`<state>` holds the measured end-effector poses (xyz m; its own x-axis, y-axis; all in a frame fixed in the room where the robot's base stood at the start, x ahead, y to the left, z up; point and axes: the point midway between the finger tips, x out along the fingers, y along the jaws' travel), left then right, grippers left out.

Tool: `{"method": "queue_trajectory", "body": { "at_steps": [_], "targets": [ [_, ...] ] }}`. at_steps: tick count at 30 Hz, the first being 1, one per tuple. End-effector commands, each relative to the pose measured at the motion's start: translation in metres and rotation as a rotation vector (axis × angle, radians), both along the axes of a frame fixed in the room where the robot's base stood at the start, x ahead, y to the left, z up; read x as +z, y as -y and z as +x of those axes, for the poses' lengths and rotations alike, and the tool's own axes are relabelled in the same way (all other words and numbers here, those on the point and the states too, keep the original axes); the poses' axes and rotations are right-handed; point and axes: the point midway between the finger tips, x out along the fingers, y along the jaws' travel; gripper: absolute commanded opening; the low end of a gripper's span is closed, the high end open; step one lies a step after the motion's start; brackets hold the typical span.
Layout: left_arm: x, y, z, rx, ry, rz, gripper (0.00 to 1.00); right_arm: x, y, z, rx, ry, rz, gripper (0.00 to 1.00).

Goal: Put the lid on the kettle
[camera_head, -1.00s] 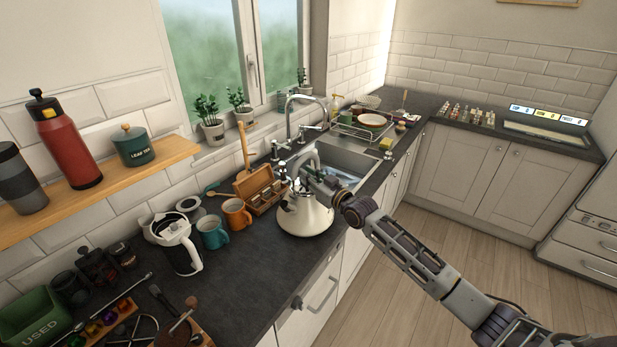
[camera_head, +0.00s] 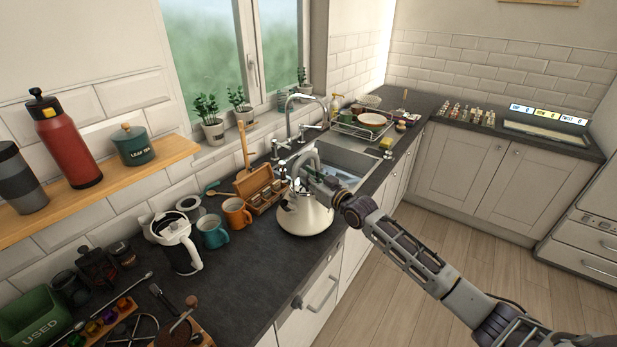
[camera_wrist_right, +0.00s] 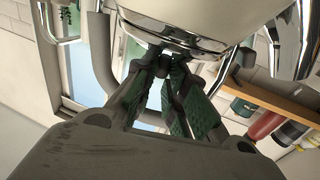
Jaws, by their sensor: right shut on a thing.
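The cream kettle (camera_head: 306,218) with a grey arched handle stands upright on the dark worktop, just in front of the sink. My right gripper (camera_head: 313,177) reaches in from the right at the kettle's top, below the handle arch. In the wrist view the green-padded fingers of my right gripper (camera_wrist_right: 165,62) are closed together at the centre of the chrome lid (camera_wrist_right: 172,36), on its knob, which they mostly hide. The lid is at the kettle's mouth; whether it is fully seated or slightly raised I cannot tell. The kettle's handle (camera_wrist_right: 98,60) arches beside the fingers. My left gripper is out of view.
A wooden tea box (camera_head: 259,188), orange mug (camera_head: 236,213), teal mug (camera_head: 212,233) and white jug (camera_head: 180,247) stand left of the kettle. The sink (camera_head: 345,160) and tap (camera_head: 290,118) are behind it. Worktop in front of the mugs is clear.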

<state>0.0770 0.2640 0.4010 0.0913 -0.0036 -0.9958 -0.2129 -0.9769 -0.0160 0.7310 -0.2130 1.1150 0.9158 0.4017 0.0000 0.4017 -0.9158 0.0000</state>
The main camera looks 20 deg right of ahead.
Motion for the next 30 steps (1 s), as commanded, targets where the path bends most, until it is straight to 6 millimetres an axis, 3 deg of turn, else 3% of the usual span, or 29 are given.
{"method": "queue_trajectory", "body": {
  "at_steps": [15, 16, 21, 28, 30],
  "targets": [
    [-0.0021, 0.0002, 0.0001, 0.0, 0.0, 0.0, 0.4, -0.0039, 0.0001, 0.0, 0.0, 0.0, 0.0, 0.0],
    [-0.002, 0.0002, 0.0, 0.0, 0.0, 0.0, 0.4, -0.0038, 0.0001, 0.0, 0.0, 0.0, 0.0, 0.16],
    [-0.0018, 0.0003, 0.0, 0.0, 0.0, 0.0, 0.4, -0.004, 0.0, 0.0, 0.0, 0.0, 0.0, 0.38],
    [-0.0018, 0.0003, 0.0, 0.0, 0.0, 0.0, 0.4, -0.0038, 0.0001, 0.0, 0.0, 0.0, 0.0, 0.39],
    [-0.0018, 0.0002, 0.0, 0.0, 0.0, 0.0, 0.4, -0.0041, 0.0, 0.0, 0.0, -0.001, 0.0, 0.47]
  ]
}}
